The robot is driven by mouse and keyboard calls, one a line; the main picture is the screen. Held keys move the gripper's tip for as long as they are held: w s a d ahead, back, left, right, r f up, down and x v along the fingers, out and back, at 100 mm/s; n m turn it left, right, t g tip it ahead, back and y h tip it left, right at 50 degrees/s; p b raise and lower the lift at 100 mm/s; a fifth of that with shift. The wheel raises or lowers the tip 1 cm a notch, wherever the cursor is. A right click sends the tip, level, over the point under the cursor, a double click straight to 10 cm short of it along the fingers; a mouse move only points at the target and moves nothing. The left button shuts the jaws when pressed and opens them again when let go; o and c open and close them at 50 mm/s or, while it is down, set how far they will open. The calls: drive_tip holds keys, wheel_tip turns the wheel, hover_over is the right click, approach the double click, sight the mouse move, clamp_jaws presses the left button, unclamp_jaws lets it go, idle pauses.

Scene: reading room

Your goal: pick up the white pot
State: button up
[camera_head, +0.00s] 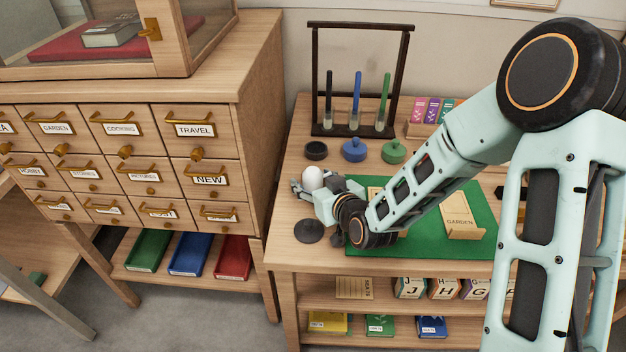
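A white rounded thing (313,178), which looks like the white pot, shows at the left end of the table, right at my gripper (303,188). My gripper reaches in from the right, low over the table, with its grey finger parts around the lower left of the white thing. The wrist and gripper body hide its lower right side. I cannot tell whether the fingers touch it, or whether it rests on the table.
Black (316,151), blue (354,150) and green (393,152) pots stand behind, before a dark rack (350,131) of pens. A dark disc (308,231) lies in front. A drawer cabinet (262,130) stands left.

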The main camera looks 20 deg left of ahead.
drive_tip(key=c, duration=1.2)
drive_tip(key=shift+r, duration=0.1)
